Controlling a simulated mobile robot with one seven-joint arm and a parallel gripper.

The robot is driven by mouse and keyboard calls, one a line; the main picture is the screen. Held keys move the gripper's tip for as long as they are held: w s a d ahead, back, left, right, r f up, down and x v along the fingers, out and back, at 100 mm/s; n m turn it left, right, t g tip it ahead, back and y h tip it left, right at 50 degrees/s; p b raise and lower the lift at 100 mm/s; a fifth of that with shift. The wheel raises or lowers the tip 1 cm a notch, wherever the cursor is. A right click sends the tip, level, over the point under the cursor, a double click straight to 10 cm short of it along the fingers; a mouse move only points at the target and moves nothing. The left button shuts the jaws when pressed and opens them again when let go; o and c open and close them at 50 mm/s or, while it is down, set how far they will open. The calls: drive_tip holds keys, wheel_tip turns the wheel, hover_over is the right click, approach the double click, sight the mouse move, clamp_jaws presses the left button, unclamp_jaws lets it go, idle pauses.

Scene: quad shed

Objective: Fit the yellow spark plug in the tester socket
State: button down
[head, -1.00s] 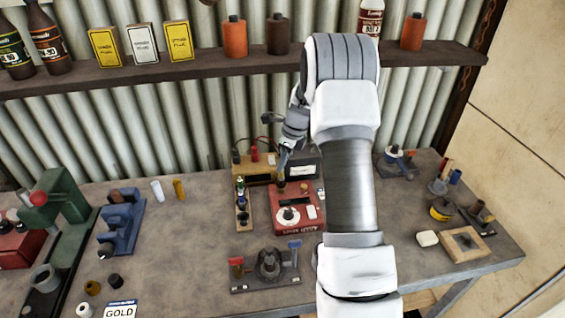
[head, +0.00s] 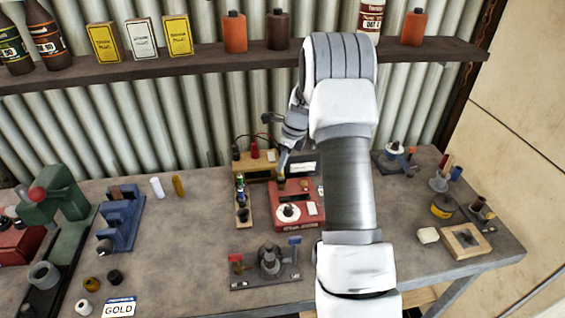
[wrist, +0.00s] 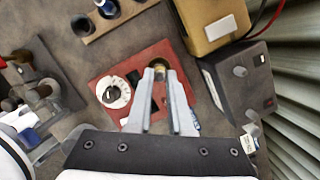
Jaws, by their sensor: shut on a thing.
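The red tester (head: 283,222) stands on the bench with a white dial (head: 288,212) on its top. It also shows in the wrist view (wrist: 103,84), under my fingers. My gripper (head: 283,172) is over the tester's back left part, pointing down. In the wrist view my gripper (wrist: 160,72) is shut on a small yellowish-brass piece, the spark plug (wrist: 158,61), at the fingertips. The tester socket is hidden beneath the plug and fingertips, so I cannot tell whether the plug is in it or just above it.
A wooden rack with several plugs (head: 243,221) stands just left of the tester. A tan box with leads (head: 255,170) and a dark box (head: 303,168) stand close behind it. A grey fixture (head: 268,262) is in front.

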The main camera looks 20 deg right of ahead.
drive_tip(key=shift+b+x, duration=0.5)
drive_tip(key=shift+x, duration=0.35)
drive_tip(key=shift+s+d, duration=0.1)
drive_tip(key=shift+d, duration=0.05)
drive_tip(key=shift+c, duration=1.7)
unclamp_jaws()
drive_tip(key=shift+w+a+p+v, duration=0.2)
drive_tip(key=shift+p+v, duration=0.65)
drive_tip(key=shift+v, duration=0.3)
drive_tip(key=shift+w+a+p+v, duration=0.2)
drive_tip(key=shift+p+v, duration=0.6)
drive_tip(key=shift+v, duration=0.3)
drive_tip(key=shift+w+a+p+v, duration=0.2)
drive_tip(key=shift+p+v, duration=0.65)
drive_tip(key=shift+v, duration=0.3)
drive_tip(key=shift+r, duration=0.15)
